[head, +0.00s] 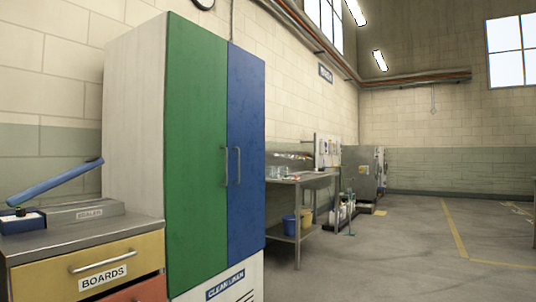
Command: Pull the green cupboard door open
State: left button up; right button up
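The tall cupboard (135,120) stands left of centre with a pale side and two doors at the front. The green door (195,150) is the left one and looks shut, flush beside the blue door (246,110). The green door's metal bar handle (224,166) is upright near its right edge. The blue door's handle (238,165) is close beside it. Neither of my grippers shows in the head view.
A drawer unit with a grey top (75,238) stands close at the front left, with a blue-handled sealer (50,185) on it. A steel table (300,180) stands right of the cupboard, with buckets (290,225) beneath. The floor (400,255) to the right is open.

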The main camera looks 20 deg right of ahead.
aim_at(195, 150)
jog(key=z, duration=0.3)
jog(key=i+u, duration=0.1)
jog(key=u, duration=0.4)
jog(key=i+l+u, duration=0.5)
jog(key=i+l, duration=0.15)
jog(key=l, duration=0.15)
jog(key=i+l+u, duration=0.25)
jog(key=l, duration=0.2)
